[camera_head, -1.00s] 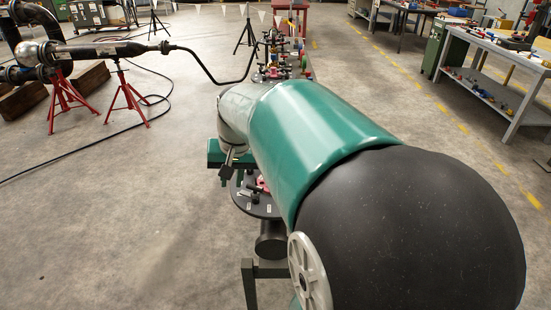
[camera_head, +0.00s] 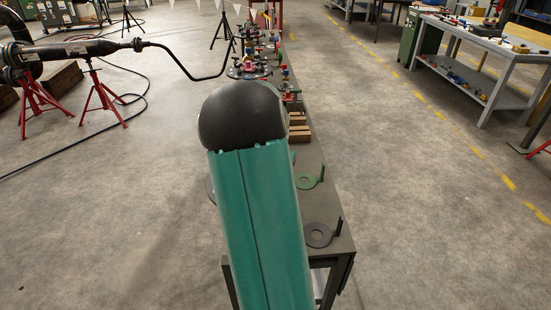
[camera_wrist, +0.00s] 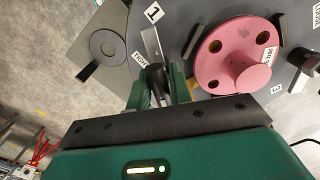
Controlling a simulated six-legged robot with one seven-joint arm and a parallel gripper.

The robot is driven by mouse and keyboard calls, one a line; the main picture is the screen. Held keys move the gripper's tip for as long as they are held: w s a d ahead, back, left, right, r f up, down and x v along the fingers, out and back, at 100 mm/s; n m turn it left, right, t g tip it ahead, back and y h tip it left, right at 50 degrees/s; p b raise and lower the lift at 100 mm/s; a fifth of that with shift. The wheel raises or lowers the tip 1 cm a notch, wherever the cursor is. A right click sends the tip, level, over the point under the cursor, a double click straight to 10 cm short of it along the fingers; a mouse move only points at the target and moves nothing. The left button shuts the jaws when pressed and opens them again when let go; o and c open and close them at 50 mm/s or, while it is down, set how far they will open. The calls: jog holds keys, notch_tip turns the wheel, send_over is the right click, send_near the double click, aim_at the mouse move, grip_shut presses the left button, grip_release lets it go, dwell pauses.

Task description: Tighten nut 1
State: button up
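In the wrist view, my gripper (camera_wrist: 160,88) has its two green fingers apart, one on each side of a dark knob-like end (camera_wrist: 155,73). A grey bar (camera_wrist: 151,45) runs from it up towards the label 1 (camera_wrist: 153,13), beside a label reading TIGHT (camera_wrist: 140,58). I cannot tell whether the fingers touch the dark end. A pink flange (camera_wrist: 215,60) with holes and a round boss sits on the dark round plate (camera_wrist: 205,12), right of the fingers. In the head view my arm hides the gripper and most of this plate.
In the head view, a green ring (camera_head: 309,182) and a grey ring (camera_head: 319,235) lie on the bench (camera_head: 335,208). A pipe on red stands (camera_head: 105,95) is at left.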

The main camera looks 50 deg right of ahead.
jog(key=m, duration=0.5)
jog(key=shift+w+r+m, duration=0.1)
jog(key=shift+r+m, duration=0.15)
jog(key=shift+m, duration=0.05)
jog(key=m, duration=1.6)
jog(key=shift+d, duration=0.1)
jog(key=n, duration=0.2)
jog(key=shift+n, duration=0.3)
notch_tip(320, 180, up, 6)
jog(key=shift+r, duration=0.55)
